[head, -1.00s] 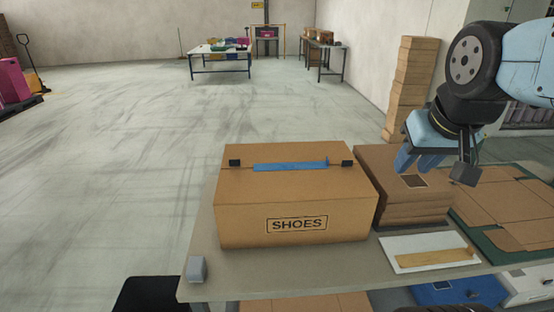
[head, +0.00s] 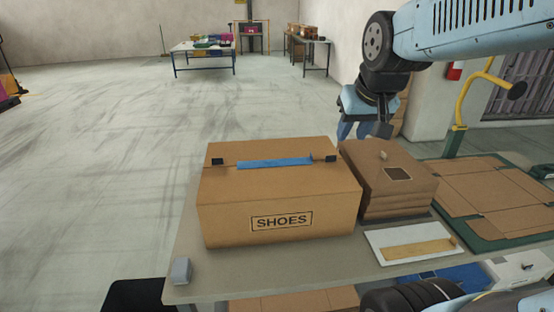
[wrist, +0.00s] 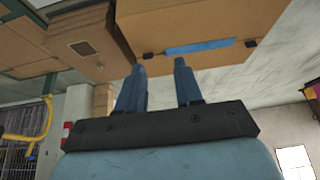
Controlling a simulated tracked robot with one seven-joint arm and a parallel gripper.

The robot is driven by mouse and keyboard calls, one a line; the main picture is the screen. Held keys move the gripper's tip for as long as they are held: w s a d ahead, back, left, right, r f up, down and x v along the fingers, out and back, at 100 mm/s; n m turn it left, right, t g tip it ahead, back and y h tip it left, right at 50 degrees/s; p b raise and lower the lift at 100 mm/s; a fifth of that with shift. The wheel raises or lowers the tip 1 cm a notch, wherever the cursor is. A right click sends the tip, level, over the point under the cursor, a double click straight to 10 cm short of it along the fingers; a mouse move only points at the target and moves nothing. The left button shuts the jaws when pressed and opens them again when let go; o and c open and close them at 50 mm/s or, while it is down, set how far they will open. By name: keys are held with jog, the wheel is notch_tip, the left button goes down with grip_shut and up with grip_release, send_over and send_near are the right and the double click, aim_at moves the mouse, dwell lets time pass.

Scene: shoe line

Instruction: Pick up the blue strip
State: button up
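The blue strip (head: 275,162) lies flat across the top of a closed brown shoe box (head: 282,222), between two small black clips (head: 217,161). The box stands on the table and has SHOES printed on its front. My gripper (head: 354,130) is in the air behind and to the right of the box, apart from the strip. In the wrist view its two blue fingers (wrist: 155,75) are spread with nothing between them. The strip also shows in the wrist view (wrist: 200,46), beyond the fingertips and a little to the right.
A stack of brown cardboard (head: 390,192) stands close to the box's right side. A white tray with a tan strip (head: 418,247) and a green-edged board with flat cardboard (head: 490,195) lie further right. A grey block (head: 181,270) sits at the table's front left.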

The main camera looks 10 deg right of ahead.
jog(key=w+f, duration=0.3)
jog(key=w, duration=0.8)
send_near(311, 154)
jog(key=x, duration=0.3)
jog(key=shift+w+d+f, duration=0.25)
jog(key=shift+w+d, duration=0.05)
jog(key=shift+w, duration=0.1)
jog(key=shift+a+x, duration=0.2)
jog(key=shift+x, duration=2.4)
jog(key=shift+s+f, duration=0.1)
jog(key=shift+s, duration=0.05)
grip_shut()
